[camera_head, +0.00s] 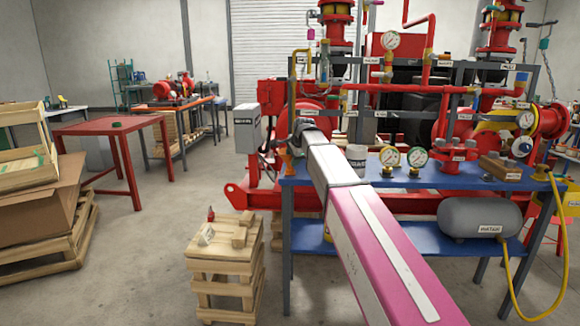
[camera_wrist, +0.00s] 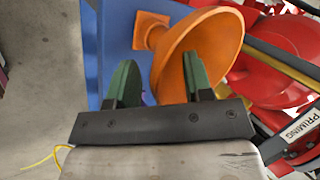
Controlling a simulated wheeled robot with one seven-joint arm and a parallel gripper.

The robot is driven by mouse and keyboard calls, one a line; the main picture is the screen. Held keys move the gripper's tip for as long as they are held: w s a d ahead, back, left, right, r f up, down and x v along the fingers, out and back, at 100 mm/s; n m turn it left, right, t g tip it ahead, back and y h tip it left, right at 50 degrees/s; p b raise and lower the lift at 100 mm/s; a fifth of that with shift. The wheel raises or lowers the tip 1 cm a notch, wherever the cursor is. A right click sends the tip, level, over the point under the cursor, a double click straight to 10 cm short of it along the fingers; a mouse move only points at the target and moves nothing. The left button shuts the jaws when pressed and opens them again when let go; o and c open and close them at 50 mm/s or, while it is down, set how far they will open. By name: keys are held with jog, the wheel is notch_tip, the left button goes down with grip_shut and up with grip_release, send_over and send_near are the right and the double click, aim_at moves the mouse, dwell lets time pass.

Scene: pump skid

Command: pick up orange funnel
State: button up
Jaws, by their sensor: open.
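The orange funnel (camera_head: 287,158) is at the left end of the blue workbench (camera_head: 330,178), beside my arm. In the wrist view the funnel (camera_wrist: 212,38) fills the top middle, its wide mouth to the right and a narrower square-looking end to the upper left. My gripper (camera_wrist: 157,72) is open, with two green fingers apart. The right finger overlaps the funnel's cone in the picture; the left finger is over the blue bench edge. I cannot tell whether either finger touches the funnel. In the head view my fingers are hidden by the arm.
Red pump pipework (camera_head: 450,120) stands close behind the bench. Pressure gauges (camera_head: 390,157) and a wooden block (camera_head: 500,167) sit to the right on the bench. A wooden crate (camera_head: 225,262) stands on the floor to the left. Open floor lies beyond it.

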grip_shut()
jog(key=shift+r, duration=0.5)
jog(key=r, duration=0.3)
jog(key=shift+s+r, duration=0.2)
jog(key=shift+r, duration=0.05)
jog(key=s+a+r, duration=0.4)
jog(key=s+r, duration=0.2)
jog(key=s, duration=0.4)
jog(key=shift+s+a+r, duration=0.2)
jog(key=shift+r, duration=0.1)
